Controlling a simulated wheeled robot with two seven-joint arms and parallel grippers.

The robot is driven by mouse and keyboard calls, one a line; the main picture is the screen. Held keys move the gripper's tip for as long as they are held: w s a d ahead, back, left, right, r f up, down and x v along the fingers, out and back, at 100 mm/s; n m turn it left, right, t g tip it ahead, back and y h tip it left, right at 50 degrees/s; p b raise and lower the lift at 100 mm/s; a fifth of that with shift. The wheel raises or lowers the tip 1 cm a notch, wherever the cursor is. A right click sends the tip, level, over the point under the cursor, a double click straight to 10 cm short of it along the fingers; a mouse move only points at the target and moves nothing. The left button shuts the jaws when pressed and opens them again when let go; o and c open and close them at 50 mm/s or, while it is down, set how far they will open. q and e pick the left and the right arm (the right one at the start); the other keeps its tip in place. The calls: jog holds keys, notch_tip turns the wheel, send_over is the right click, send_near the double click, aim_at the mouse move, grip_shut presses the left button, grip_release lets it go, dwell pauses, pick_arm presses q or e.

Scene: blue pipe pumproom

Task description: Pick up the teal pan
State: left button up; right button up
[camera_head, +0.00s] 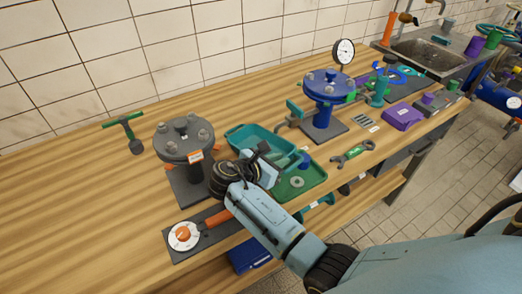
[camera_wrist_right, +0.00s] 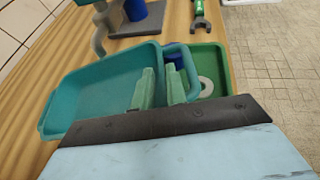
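The teal pan (camera_head: 262,137) lies on the wooden bench, its near right side overlapping the green tray (camera_head: 305,181). In the right wrist view the pan (camera_wrist_right: 95,92) opens upward, with a loop-shaped handle on its right side. My right gripper (camera_head: 264,160) is at the pan's near right side. In the right wrist view its two pale green fingers (camera_wrist_right: 160,80) stand close together, one inside the pan and one by the handle, apparently astride the side wall. Whether they press on it I cannot tell. My left gripper is not in view.
A grey flanged stand (camera_head: 186,150) is left of the pan, and a blue flanged stand (camera_head: 325,95) is behind right. A wrench (camera_head: 352,152) lies to the right. The green tray holds a pale ring (camera_wrist_right: 206,87). The bench's far left is mostly bare.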

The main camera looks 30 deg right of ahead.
jog(key=shift+x, duration=0.95)
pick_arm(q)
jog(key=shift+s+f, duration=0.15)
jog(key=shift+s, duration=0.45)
pick_arm(e)
grip_shut()
